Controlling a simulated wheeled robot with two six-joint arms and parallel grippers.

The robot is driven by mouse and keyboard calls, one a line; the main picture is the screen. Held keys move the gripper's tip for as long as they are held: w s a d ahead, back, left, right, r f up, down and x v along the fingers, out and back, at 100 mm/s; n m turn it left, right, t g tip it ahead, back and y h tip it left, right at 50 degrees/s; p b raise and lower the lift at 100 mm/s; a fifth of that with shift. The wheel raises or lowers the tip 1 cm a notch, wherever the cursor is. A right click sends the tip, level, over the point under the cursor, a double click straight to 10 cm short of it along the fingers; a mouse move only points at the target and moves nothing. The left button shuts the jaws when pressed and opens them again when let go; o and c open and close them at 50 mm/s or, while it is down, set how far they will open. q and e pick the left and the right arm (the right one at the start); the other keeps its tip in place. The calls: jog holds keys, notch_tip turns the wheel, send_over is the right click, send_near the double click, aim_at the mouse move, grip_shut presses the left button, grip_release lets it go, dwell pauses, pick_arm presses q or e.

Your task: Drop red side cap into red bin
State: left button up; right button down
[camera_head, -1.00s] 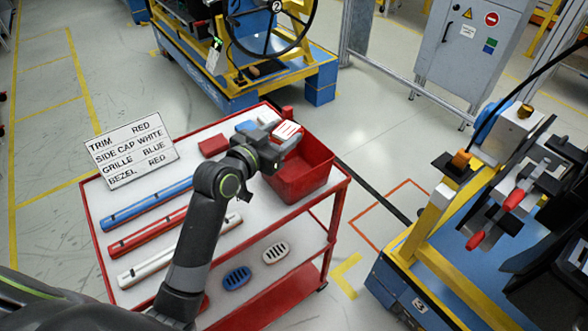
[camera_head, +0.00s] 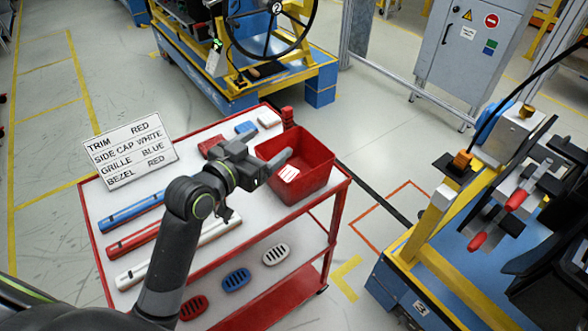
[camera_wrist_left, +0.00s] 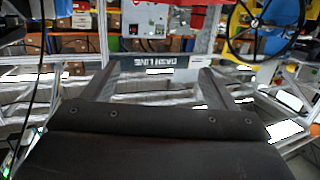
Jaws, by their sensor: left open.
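A small red piece with white stripes (camera_head: 289,173), seemingly the red side cap, is at the red bin (camera_head: 312,183), within its opening near the front left wall. I cannot tell whether it rests on the bottom or is still falling. My left gripper (camera_head: 277,164) is above the bin's left rim, open and apart from the piece. In the left wrist view the two fingers (camera_wrist_left: 155,78) are spread with nothing between them. My right gripper is not in view.
The red cart (camera_head: 215,220) carries red, blue and white bars, several small blocks and a printed sign (camera_head: 130,150). Oval slotted grilles lie on its lower shelf. A blue and yellow fixture (camera_head: 450,250) stands to the right, with floor between.

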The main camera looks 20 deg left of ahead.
pick_arm(q)
jog(key=p+v, duration=0.1)
jog(key=v, duration=1)
jog(key=shift+s+a, duration=0.15)
jog(key=shift+s, duration=0.15)
